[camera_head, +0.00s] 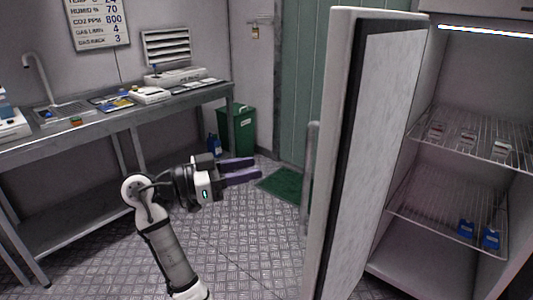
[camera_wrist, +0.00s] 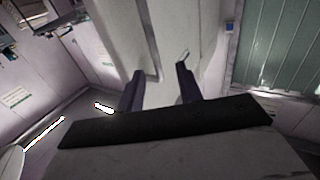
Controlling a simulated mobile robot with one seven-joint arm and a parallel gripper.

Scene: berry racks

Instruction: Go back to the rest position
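My gripper (camera_head: 258,170) is in the middle of the head view, in open air to the left of the fridge door. Its two purple fingers are spread apart with nothing between them. In the wrist view the gripper's fingers (camera_wrist: 160,85) also show apart and empty. The arm is raised from the bottom of the head view and bends right at the elbow. The fridge door (camera_head: 370,150) stands open, and its handle (camera_head: 312,165) faces the gripper with a gap between them.
The open fridge has a upper wire shelf (camera_head: 480,125) with several small packs and a lower shelf (camera_head: 430,205) with two blue boxes (camera_head: 478,234). A steel bench (camera_head: 110,130) with a sink runs along the left. A green bin (camera_head: 237,130) stands by its end. The patterned floor between is clear.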

